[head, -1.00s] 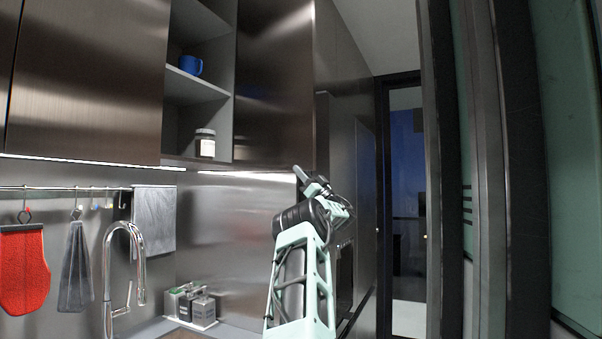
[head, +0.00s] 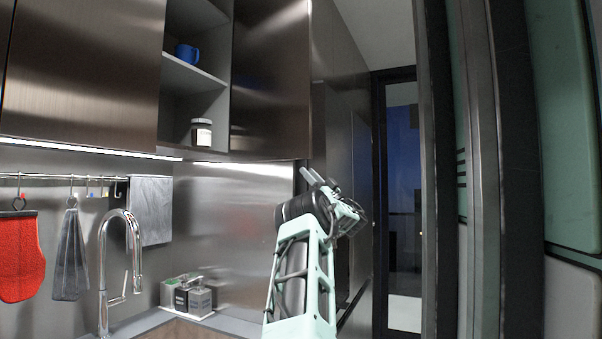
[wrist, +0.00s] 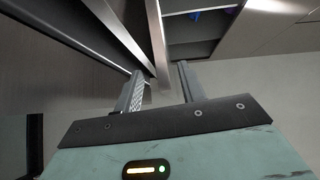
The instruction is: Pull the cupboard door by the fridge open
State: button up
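The cupboard door (head: 271,80) is a dark brushed-metal upper panel to the right of the open shelves in the head view. It looks shut or nearly so there. My gripper (head: 318,174) is near its lower right corner, fingers pointing up. In the wrist view my gripper (wrist: 160,78) has its two fingers apart, with a gap between them. Long panel edges run down toward the fingertips there; I cannot tell whether they touch. No handle is clearly visible.
Open shelves (head: 195,75) hold a blue mug (head: 187,53) and a jar (head: 201,133). A doorway (head: 404,200) lies right of the tall cabinet; a dark upright stands close on the right.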

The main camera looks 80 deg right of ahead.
jog(key=b+v, duration=0.3)
jog(key=v, duration=0.7)
jog(key=shift+f, duration=0.1)
